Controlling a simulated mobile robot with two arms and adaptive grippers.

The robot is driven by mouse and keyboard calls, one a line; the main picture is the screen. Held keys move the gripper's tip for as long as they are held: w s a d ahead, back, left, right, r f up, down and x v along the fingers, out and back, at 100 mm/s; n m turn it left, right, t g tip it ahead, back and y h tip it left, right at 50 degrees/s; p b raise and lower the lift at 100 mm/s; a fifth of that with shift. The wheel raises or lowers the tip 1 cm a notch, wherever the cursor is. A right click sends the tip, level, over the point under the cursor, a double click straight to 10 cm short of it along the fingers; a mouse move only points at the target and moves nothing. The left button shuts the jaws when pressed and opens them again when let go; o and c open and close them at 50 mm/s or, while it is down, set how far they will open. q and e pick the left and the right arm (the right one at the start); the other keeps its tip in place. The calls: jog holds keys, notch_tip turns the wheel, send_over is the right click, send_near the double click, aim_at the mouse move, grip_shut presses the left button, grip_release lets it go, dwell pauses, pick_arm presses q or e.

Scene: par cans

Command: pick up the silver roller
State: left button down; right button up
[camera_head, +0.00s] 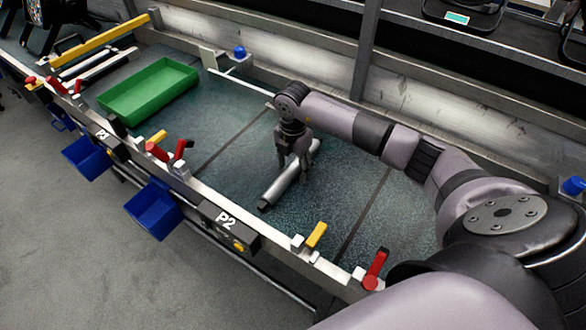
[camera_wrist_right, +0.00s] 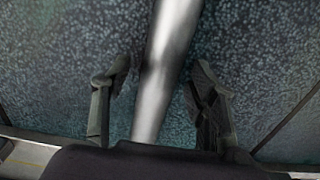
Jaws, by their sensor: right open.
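The silver roller (camera_head: 284,184) lies flat on the dark speckled table surface in the head view, running from lower left to upper right, with a dark cap at its lower end. My right gripper (camera_head: 296,160) is above the roller's upper part, pointing down. In the right wrist view the roller (camera_wrist_right: 165,65) passes between the two open fingers of my right gripper (camera_wrist_right: 158,95). A gap shows on each side, so the fingers do not touch it there. The gripper hides part of the roller in the head view. My left gripper is not in view.
A green tray (camera_head: 148,91) stands at the left on the table. Blue bins (camera_head: 154,210) hang outside the front rail, which carries red and yellow clamps (camera_head: 375,268). A metal wall (camera_head: 290,55) runs along the back. The surface around the roller is clear.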

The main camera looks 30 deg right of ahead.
grip_shut()
dwell(0.7)
jog(key=shift+r, duration=0.1)
